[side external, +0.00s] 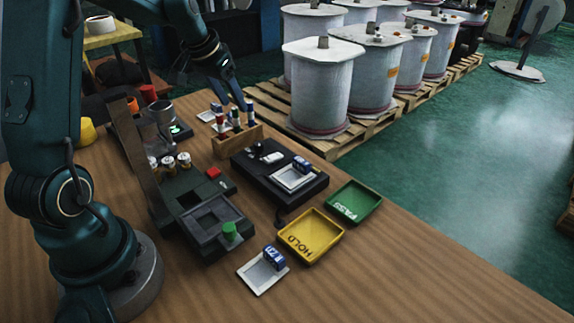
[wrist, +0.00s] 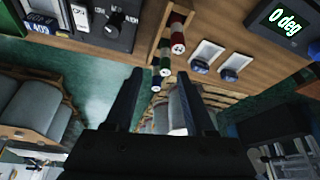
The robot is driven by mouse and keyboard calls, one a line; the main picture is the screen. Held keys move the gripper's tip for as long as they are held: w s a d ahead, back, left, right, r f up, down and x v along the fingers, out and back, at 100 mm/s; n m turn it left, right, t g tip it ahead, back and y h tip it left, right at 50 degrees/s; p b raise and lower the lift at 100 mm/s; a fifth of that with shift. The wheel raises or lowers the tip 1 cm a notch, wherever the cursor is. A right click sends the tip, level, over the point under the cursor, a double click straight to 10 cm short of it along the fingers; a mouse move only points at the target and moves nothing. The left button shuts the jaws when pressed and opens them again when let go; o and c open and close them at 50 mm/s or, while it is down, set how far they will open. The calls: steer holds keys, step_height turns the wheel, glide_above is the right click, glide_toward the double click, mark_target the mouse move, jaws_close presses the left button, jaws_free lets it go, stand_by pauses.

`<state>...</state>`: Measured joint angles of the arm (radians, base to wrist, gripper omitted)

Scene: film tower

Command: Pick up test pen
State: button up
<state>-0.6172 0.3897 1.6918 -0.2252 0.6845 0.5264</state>
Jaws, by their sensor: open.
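Several test pens (side external: 236,118) with red, green and blue parts stand upright in a wooden rack (side external: 240,138) behind the black instrument. In the wrist view the pens (wrist: 178,42) show with white tips or caps, beside the rack's wooden side (wrist: 152,22). My gripper (side external: 238,103) is above the rack, close to the pens' tops. In the wrist view its two dark fingers (wrist: 159,72) are apart, with pens showing near and between the fingertips. I cannot tell which pen is the one meant, or whether a finger touches one.
A yellow HOLD tray (side external: 288,247) and green PASS tray (side external: 372,211) are at front right. Bare table lies at front right.

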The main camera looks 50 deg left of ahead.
mark_target(236, 116)
steer(key=shift+s+a+f, duration=0.2)
steer(key=shift+a+f, duration=0.1)
steer(key=shift+f, duration=0.25)
steer(key=shift+a+f, duration=0.1)
steer(key=shift+f, duration=0.1)
steer(key=shift+x, duration=2.2)
jaws_close()
